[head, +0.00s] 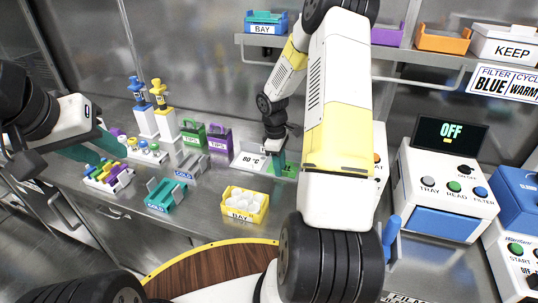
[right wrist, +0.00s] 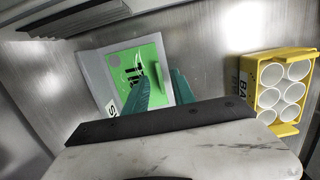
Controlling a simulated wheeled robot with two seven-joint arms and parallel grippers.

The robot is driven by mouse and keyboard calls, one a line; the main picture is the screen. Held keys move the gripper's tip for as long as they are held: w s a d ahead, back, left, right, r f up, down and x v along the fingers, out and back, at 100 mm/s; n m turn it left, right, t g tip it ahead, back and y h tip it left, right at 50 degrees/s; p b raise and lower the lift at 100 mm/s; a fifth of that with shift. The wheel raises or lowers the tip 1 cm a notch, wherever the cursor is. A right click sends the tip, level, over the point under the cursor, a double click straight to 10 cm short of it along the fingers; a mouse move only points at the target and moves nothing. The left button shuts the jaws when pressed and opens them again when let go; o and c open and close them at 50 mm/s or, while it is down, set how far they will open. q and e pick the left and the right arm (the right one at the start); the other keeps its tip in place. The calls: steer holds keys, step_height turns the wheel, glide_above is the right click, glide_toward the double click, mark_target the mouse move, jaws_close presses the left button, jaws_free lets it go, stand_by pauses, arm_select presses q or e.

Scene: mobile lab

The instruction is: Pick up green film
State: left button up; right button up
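The green film (right wrist: 128,66) lies flat in a pale grey holder (right wrist: 93,78) in the right wrist view, with dark marks and a small raised green tab on it. In the head view a green strip of it (head: 291,171) shows beside my right gripper (head: 277,160), partly hidden by my arm. In the right wrist view my right gripper (right wrist: 162,80) has its teal fingers apart, over the film's near right part, near the tab. I cannot tell whether they touch it. My left gripper (head: 95,147) is at the left with its teal fingers apart and empty.
A yellow bay rack (head: 245,216) with several white cups stands right of the film in the right wrist view. An 80 °C plate (head: 249,157), green and purple bins (head: 219,138) and a teal rack (head: 164,195) stand nearby. A shelf runs above. Devices (head: 440,185) fill the right.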

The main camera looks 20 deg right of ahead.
steer(key=shift+f, duration=0.4)
jaws_close()
steer(key=shift+r, duration=0.15)
